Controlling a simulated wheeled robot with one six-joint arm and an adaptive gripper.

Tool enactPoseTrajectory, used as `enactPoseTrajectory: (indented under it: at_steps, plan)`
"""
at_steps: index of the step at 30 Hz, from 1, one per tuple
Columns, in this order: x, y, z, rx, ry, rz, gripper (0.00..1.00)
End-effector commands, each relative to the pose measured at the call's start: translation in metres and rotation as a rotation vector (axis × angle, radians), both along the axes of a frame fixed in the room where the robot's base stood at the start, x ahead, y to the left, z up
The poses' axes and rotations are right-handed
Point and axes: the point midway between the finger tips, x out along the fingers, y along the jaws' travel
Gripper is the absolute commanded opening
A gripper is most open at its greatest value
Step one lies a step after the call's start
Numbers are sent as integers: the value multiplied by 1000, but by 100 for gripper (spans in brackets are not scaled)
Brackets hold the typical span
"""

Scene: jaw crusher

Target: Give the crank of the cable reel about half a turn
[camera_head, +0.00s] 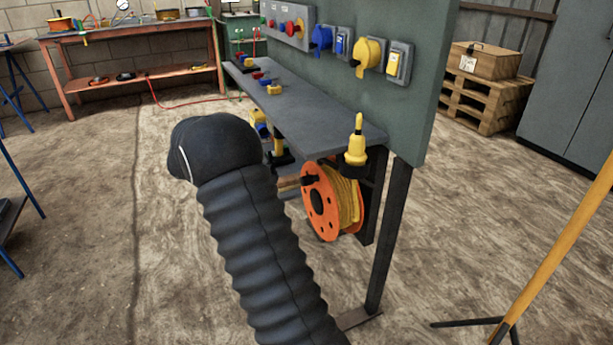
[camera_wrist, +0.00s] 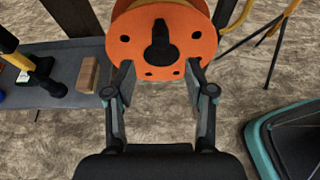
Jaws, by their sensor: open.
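The cable reel (camera_head: 327,226) has an orange disc with holes and yellow cable. It hangs below the grey bench's near end in the head view. Its orange face (camera_wrist: 185,60) fills the upper middle of the wrist view. The black crank (camera_wrist: 160,46) is at the disc's middle and points up, with its knob near the top; the knob (camera_head: 309,180) also shows above the hub in the head view. My gripper (camera_wrist: 160,78) is open and empty, its fingers apart below the crank. Contact with the disc cannot be told. In the head view my arm hides the gripper.
The grey bench top (camera_head: 310,125) and green panel (camera_head: 420,90) stand above the reel. A yellow plug (camera_head: 355,150) sits at the bench end. A low shelf (camera_wrist: 70,90) with a wooden block (camera_wrist: 88,75) is left. A yellow stand (camera_head: 560,250) is right.

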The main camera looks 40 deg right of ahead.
Motion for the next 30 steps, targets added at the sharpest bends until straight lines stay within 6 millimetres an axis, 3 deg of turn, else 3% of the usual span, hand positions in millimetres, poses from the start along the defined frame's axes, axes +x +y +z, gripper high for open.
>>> enactPoseTrajectory:
  at_steps: [5, 21, 30]
  plan:
    - [-3, -11, -6, 3, 8, 5, 54]
    - [-23, -96, -43, 5, 6, 4, 54]
    - [-29, -119, -53, 4, 5, 7, 54]
